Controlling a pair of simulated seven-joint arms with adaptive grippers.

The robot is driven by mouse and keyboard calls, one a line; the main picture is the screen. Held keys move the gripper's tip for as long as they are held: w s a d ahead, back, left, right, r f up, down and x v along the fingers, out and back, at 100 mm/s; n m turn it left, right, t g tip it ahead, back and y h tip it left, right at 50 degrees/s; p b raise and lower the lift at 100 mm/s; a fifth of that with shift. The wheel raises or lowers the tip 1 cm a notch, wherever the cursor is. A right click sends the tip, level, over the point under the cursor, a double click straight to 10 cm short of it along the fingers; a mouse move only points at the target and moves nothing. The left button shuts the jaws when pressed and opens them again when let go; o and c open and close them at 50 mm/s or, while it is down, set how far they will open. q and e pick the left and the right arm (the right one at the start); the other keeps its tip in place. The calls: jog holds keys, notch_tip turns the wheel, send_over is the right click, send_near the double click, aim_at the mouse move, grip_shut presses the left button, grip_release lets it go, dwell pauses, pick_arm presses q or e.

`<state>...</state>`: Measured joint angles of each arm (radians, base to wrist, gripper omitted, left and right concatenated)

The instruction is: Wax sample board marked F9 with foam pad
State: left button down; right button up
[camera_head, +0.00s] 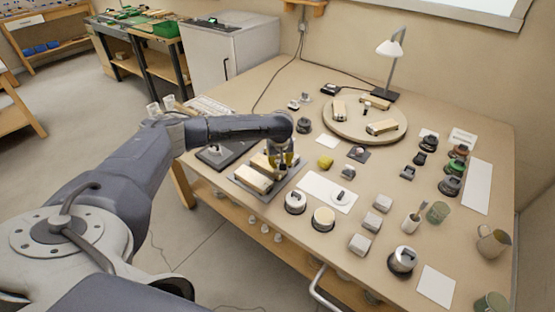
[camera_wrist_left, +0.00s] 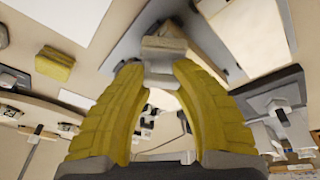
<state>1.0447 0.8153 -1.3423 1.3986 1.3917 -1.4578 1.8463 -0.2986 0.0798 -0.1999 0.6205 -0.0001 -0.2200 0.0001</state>
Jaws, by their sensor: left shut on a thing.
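Two pale wooden sample boards lie on a grey mat (camera_head: 241,181) at the bench's left front; the nearer board (camera_head: 252,179) is clearest. No F9 marking is readable. My left gripper (camera_head: 277,166) points down over the mat, beside the boards. In the left wrist view its yellow fingers (camera_wrist_left: 160,78) are shut on a small tan and grey block (camera_wrist_left: 164,46); I cannot tell if this is the foam pad or whether it touches a board. A wooden board (camera_wrist_left: 262,30) shows beyond it. A yellow sponge-like block (camera_head: 325,161) lies apart on the bench. My right gripper is not in view.
A round board (camera_head: 352,127) carrying wooden pieces is at the back, near a lamp (camera_head: 391,48). Round tins (camera_head: 324,218), grey blocks (camera_head: 361,244), jars and a jug (camera_head: 492,244) crowd the front and right. A white sheet (camera_head: 322,191) lies right of the mat.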

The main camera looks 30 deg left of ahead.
pick_arm(q)
jog(key=shift+w+a, duration=0.15)
jog(key=shift+a, duration=2.1)
jog(key=shift+w+a, duration=0.15)
jog(key=shift+a, duration=2.05)
jog(key=shift+w+a, duration=0.2)
jog(key=shift+a, duration=2.35)
jog(key=shift+w+a+r, duration=0.1)
jog(key=shift+a+r, duration=0.05)
jog(key=shift+a, duration=0.1)
jog(key=shift+d+r, duration=0.1)
jog(key=shift+r, duration=0.7)
notch_tip(320, 180, up, 6)
jog(key=shift+r, duration=0.1)
